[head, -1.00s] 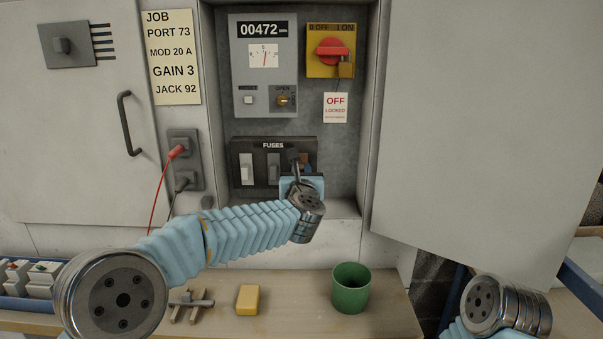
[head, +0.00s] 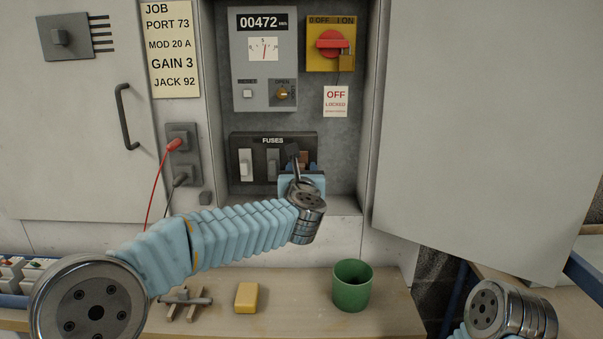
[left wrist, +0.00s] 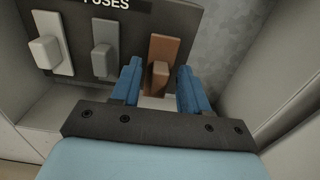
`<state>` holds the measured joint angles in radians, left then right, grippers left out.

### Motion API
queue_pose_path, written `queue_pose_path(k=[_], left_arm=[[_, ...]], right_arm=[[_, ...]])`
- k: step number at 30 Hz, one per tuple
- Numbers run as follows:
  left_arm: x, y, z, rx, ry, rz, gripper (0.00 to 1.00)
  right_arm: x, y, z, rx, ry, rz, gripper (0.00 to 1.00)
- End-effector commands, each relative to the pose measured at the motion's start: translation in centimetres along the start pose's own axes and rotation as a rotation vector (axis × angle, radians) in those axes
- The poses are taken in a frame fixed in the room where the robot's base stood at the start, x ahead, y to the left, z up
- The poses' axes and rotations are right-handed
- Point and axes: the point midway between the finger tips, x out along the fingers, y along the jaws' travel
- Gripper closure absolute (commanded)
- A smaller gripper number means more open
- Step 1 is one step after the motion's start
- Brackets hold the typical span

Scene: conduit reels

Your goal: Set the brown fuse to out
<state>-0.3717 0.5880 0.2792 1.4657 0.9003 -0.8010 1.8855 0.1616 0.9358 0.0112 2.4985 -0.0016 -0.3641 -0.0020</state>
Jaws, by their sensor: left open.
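The fuse block (head: 247,142) is on the back wall of the open cabinet, with a white fuse (head: 246,166), a grey fuse (head: 272,165) and a brown fuse (head: 304,158) side by side. In the left wrist view the brown fuse (left wrist: 162,72) stands in its brown holder between the blue fingers of my left gripper (left wrist: 157,85). The fingers are open, one on each side, with gaps showing beside the fuse. In the head view my left gripper (head: 302,170) partly hides the brown fuse. My right gripper is out of view; only its arm shows at the lower right.
A red main switch (head: 333,43) with a padlock and an OFF tag (head: 336,101) is above right. Red and black leads plug into a socket (head: 184,150) at left. A green cup (head: 352,286) and yellow block (head: 246,297) stand on the bench. The open door (head: 480,130) bounds the right.

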Motion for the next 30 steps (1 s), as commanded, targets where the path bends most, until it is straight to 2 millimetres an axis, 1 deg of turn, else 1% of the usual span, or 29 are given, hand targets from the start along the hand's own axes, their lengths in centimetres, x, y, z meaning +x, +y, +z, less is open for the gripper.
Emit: queue_pose_path(k=[2,5,8,15,18,21,24,30], left_arm=[[-0.3,0.0,0.0,0.000,0.000,-0.001,0.55],[-1.5,0.0,-0.1,0.000,-0.001,-0.001,0.55],[-3.6,0.0,-0.2,0.000,-0.003,-0.002,0.55],[-9.6,-0.1,-0.1,0.000,-0.003,-0.003,0.55],[-11.5,0.0,-0.1,0.000,-0.002,-0.001,0.55],[-12.8,0.0,-0.1,-0.001,-0.001,0.000,0.55],[-13.6,0.0,-0.1,0.000,0.000,-0.001,0.55],[-13.8,0.0,0.0,0.000,0.000,0.000,0.55]], right_arm=[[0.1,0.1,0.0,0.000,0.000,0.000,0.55],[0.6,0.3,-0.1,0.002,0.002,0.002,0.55],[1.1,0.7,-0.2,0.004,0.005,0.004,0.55],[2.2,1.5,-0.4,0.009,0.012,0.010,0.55],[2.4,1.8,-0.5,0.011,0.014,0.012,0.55],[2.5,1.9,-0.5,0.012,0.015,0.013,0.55],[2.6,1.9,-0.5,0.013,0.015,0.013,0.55],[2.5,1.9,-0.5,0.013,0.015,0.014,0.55]])
